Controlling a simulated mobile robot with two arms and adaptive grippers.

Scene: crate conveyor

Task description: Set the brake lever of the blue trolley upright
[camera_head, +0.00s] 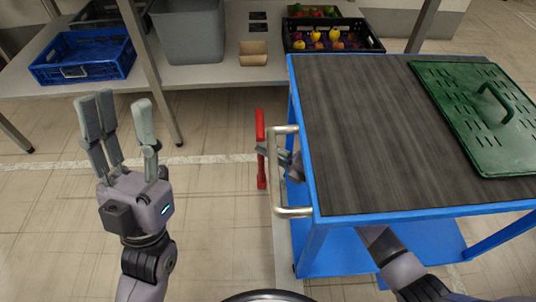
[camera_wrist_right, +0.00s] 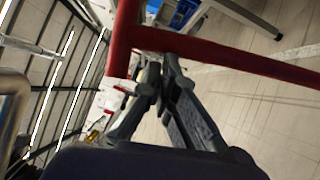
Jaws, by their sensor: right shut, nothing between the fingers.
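The blue trolley (camera_head: 315,190) stands at the right, with a dark ribbed top and a pale handle (camera_head: 275,172) on its left side. The red brake lever (camera_head: 261,125) shows just left of the handle, as a straight line up and down the picture. I cannot tell its true tilt. It also crosses the top of the right wrist view (camera_wrist_right: 230,55). My right gripper (camera_head: 264,151) reaches from under the trolley top to the lever; it is shut and empty, its tips (camera_wrist_right: 163,65) close beside the red bar. Contact is unclear. My left gripper (camera_head: 120,105) is open and empty, left of the trolley.
A green slotted lid (camera_head: 450,115) lies on the trolley top. Behind, a grey table (camera_head: 195,75) bears a blue crate (camera_head: 85,70), a grey bin (camera_head: 188,40), a small tan box (camera_head: 253,59) and a black crate of produce (camera_head: 365,47). Floor between my left gripper and trolley is clear.

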